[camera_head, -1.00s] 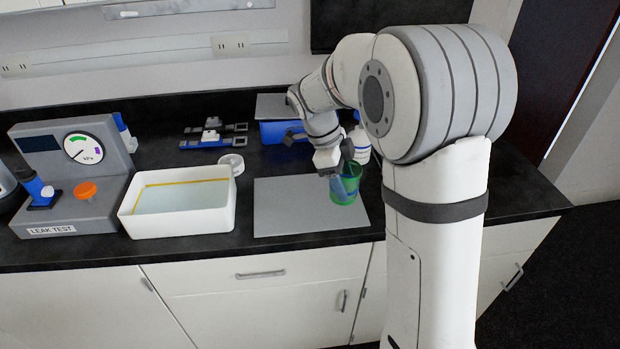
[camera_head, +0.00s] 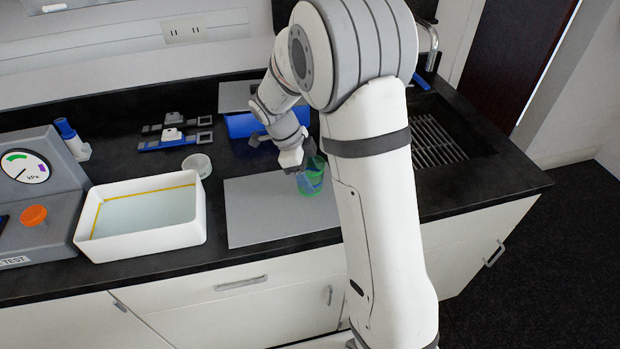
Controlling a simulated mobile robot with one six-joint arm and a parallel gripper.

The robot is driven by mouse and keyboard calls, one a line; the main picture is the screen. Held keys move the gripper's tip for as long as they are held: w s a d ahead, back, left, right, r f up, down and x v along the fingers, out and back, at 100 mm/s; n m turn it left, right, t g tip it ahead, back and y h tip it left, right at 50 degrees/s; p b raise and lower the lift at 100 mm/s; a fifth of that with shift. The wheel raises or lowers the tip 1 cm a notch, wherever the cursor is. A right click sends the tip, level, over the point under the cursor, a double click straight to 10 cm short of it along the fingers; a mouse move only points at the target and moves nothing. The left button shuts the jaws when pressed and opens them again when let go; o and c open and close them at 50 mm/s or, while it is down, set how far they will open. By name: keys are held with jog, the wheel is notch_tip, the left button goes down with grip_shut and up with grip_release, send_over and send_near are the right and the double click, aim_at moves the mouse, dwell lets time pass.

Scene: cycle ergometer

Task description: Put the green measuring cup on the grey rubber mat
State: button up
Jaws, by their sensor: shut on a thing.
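The green measuring cup (camera_head: 311,183) is a see-through green cup, upright at the right part of the grey rubber mat (camera_head: 257,213). The mat lies flat on the black counter. My gripper (camera_head: 304,168) points down at the cup and is shut on it, with fingers at its rim and inside. Whether the cup's base touches the mat or hangs just above it I cannot tell. My own arm hides the mat's right edge and part of the cup's surroundings.
A white tub (camera_head: 140,246) of liquid stands left of the mat, beside the grey leak test unit (camera_head: 50,215). A small clear round dish (camera_head: 197,164), blue clamps (camera_head: 172,140) and a blue bin (camera_head: 243,125) are behind. A sink with a rack (camera_head: 440,142) is at right.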

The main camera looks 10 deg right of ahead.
notch_tip(320, 180, down, 3)
jog(key=shift+r, duration=0.1)
jog(key=o, duration=1.1)
jog(key=b+v, duration=0.2)
jog(key=v, duration=0.9)
jog(key=s+d+r+n+t+y, duration=0.1)
jog(key=s+n, duration=0.6)
jog(key=s+d+r+n+t+y, duration=0.1)
jog(key=s+d+n+t, duration=0.1)
jog(key=s+n, duration=0.6)
jog(key=s+d+r+n+t+y, duration=0.1)
jog(key=s+n+y, duration=0.1)
jog(key=s+n, duration=0.5)
jog(key=shift+s+d+r+t, duration=0.15)
jog(key=shift+s+d+t, duration=0.2)
jog(key=shift+s, duration=0.15)
